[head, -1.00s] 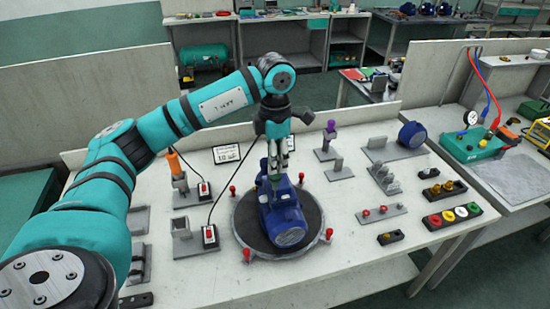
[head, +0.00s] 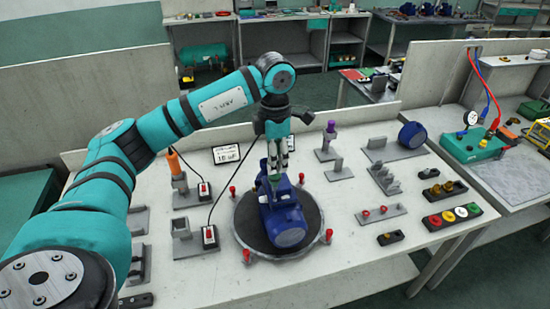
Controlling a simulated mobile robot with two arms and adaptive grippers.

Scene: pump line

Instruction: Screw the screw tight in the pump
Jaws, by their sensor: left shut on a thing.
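The blue pump (head: 284,222) stands on a round dark turntable (head: 249,219) in the middle of the table. My left gripper (head: 277,172) points straight down over the back end of the pump. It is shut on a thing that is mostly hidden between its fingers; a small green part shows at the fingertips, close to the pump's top. The screw itself is too small and covered to make out. My right gripper is not in view.
Red knobs (head: 328,236) ring the turntable. An orange-handled tool (head: 174,163) stands in a holder at left, with an empty-looking holder (head: 187,240) in front. A purple-topped tool (head: 331,128), grey fixtures and a blue round part (head: 412,134) stand at right.

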